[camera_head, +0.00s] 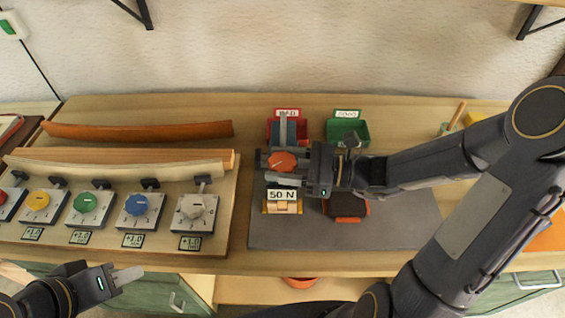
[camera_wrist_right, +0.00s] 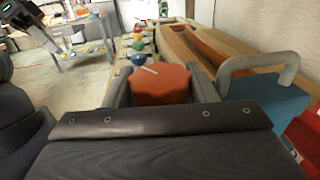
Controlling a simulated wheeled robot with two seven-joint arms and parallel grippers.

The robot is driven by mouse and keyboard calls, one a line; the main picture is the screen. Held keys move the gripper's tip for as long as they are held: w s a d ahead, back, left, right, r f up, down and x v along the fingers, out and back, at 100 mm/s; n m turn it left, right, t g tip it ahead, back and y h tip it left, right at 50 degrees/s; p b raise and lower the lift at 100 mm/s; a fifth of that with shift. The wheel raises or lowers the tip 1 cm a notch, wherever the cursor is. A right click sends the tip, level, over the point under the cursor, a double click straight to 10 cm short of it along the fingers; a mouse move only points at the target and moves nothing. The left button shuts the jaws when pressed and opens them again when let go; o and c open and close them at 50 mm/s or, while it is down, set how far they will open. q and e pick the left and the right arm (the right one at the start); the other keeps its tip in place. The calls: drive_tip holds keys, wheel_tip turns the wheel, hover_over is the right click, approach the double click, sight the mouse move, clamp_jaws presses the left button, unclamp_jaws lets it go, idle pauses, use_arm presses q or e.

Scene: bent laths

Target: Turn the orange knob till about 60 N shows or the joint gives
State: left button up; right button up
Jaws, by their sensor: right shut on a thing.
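The orange knob (camera_head: 282,161) has a pale pointer line and sits on a grey device on the mat. My right gripper (camera_head: 284,162) reaches in from the right and is shut on the knob, one finger on each side. In the right wrist view the knob (camera_wrist_right: 161,86) shows between the two fingers. A plate reading "50 N" (camera_head: 282,195) stands just in front of the knob. The blue part behind the knob (camera_wrist_right: 265,102) carries a grey curved handle. The joint itself is not clearly seen. My left gripper (camera_head: 125,276) is at the lower left, away from the device; its finger gap is unclear.
A board at left carries several coloured dials (camera_head: 138,205) with small displays and bent laths (camera_head: 140,131) behind. A red bin (camera_head: 273,131) and a green bin (camera_head: 348,132) stand behind the device. A dark block (camera_head: 346,206) lies right of the plate. The grey mat (camera_head: 405,225) is bare at right.

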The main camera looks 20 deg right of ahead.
sight(295, 168)
drive_tip(key=shift+m+t+h+b, duration=0.8)
drive_tip(key=shift+m+t+h, duration=0.45)
drive_tip(key=shift+t, duration=0.55)
drive_tip(key=shift+m, duration=0.25)
drive_tip(key=o, duration=1)
drive_tip(key=shift+c, duration=0.2)
drive_tip(key=shift+v, duration=3.95)
drive_tip(key=shift+f, duration=0.1)
